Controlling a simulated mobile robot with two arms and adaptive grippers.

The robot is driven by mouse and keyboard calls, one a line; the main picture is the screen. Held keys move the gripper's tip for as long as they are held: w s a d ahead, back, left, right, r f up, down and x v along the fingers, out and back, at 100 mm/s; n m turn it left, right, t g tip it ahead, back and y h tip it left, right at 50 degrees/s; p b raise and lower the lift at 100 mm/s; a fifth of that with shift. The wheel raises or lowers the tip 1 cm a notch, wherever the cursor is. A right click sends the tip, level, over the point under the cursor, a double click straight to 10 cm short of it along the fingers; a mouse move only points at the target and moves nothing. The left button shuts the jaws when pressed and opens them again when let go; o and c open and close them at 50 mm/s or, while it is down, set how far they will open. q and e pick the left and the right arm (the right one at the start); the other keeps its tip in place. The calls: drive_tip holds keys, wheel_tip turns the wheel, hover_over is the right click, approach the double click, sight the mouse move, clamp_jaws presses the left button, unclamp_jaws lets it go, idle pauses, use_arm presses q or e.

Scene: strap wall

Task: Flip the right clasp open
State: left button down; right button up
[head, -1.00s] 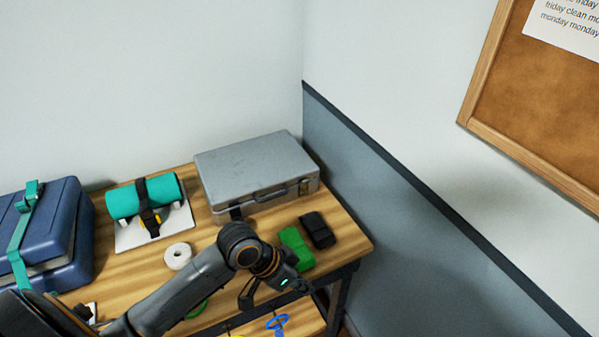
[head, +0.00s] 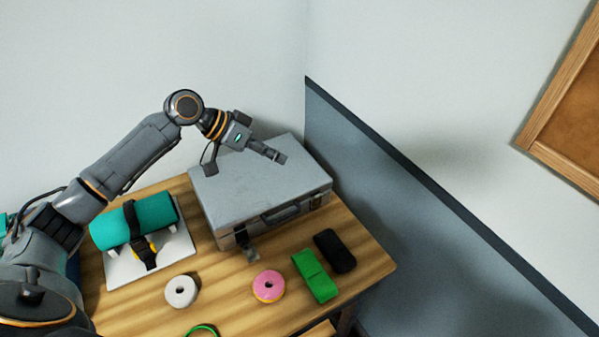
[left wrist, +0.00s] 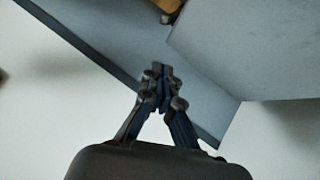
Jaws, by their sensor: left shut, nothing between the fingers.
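A grey metal case (head: 250,180) lies closed on the table, with a handle on its front. Its right clasp (head: 316,201) is small and sits near the front right corner; it looks flat against the case. The left clasp (head: 243,238) seems to hang down from the front, open. My left gripper (head: 279,157) is over the lid towards its right side, fingers shut and empty. My right gripper is not in view.
In front of the case lie a pink donut-shaped ring (head: 268,286), a green block (head: 315,276) and a black case (head: 335,251). A white roll (head: 181,291) and a teal roll on a white board (head: 150,272) are at left. The wall stands close on the right.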

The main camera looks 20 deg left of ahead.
use_arm(q)
drive_tip(key=p, duration=0.3)
hover_over(318, 202)
drive_tip(key=s+a, duration=0.1)
drive_tip(key=a, duration=0.2)
wheel_tip(318, 202, down, 5)
drive_tip(key=shift+r, duration=0.1)
drive_tip(key=f, duration=0.1)
drive_tip(key=d+f+p, duration=0.1)
drive_tip(key=f, duration=0.1)
drive_tip(key=f+p, duration=0.1)
drive_tip(key=f, duration=0.1)
drive_tip(key=shift+s+d, duration=0.3)
drive_tip(key=shift+d, duration=0.1)
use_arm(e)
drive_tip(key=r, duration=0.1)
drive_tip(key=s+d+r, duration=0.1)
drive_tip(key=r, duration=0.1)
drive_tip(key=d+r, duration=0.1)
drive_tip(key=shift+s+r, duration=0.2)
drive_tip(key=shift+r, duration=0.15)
use_arm(q)
drive_tip(key=shift+w, duration=0.1)
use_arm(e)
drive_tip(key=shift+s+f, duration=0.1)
